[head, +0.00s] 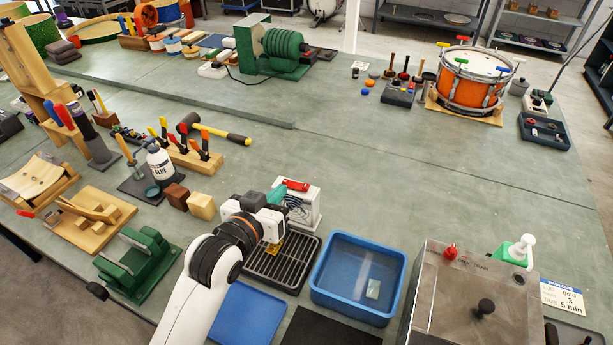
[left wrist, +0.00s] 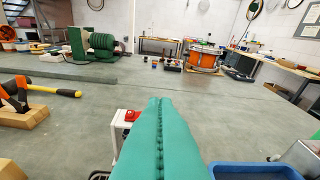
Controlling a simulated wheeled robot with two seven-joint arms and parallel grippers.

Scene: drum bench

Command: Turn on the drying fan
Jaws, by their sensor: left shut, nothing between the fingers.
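The drying fan (head: 305,207) is a white box with a dark spiral grille, standing at the back of the black drip rack. A red switch (head: 296,184) sits on its top; whether the switch is on or off I cannot tell. My left gripper (head: 279,184) has teal fingers and is shut and empty, at the upper left of the fan, close to the switch. In the left wrist view the shut fingers (left wrist: 160,105) hide part of the fan, and the red switch (left wrist: 132,115) shows just left of them. Contact is not clear. My right gripper is not in view.
A black drip rack (head: 269,274) lies under my left wrist. A blue water tub (head: 317,290) and a steel tank (head: 440,300) stand to the right. A glue bottle (head: 159,162) and wooden blocks (head: 202,206) are to the left. The bench behind the fan is clear.

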